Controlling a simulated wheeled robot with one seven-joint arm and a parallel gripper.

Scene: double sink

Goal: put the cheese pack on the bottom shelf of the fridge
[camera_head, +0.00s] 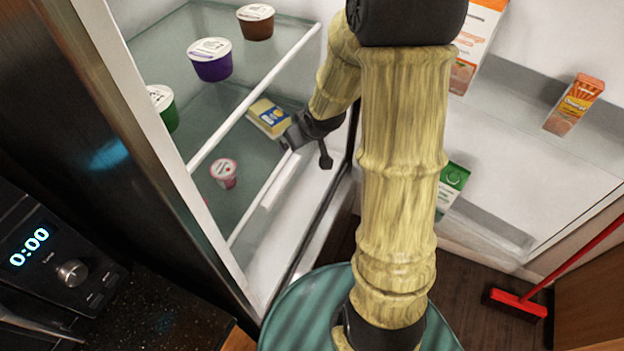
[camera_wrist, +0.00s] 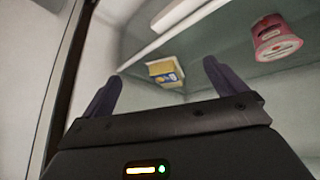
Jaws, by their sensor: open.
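The cheese pack (camera_head: 268,117), a small yellow box with a blue and white label, appears to rest on the lower glass shelf (camera_head: 240,200) inside the open fridge. My gripper (camera_head: 287,137) is inside the fridge, just to the lower right of the pack in the head view. In the wrist view the pack (camera_wrist: 165,72) shows between and beyond the two spread fingertips (camera_wrist: 162,71), with nothing held. A gap seems to lie between fingers and pack. Part of the gripper is hidden in the head view.
A pink cup (camera_head: 224,172) stands on the same glass shelf, left of the pack. Purple (camera_head: 210,62), brown (camera_head: 256,22) and green (camera_head: 163,106) tubs are higher up. The fridge door (camera_head: 500,130) stands open at right, holding cartons.

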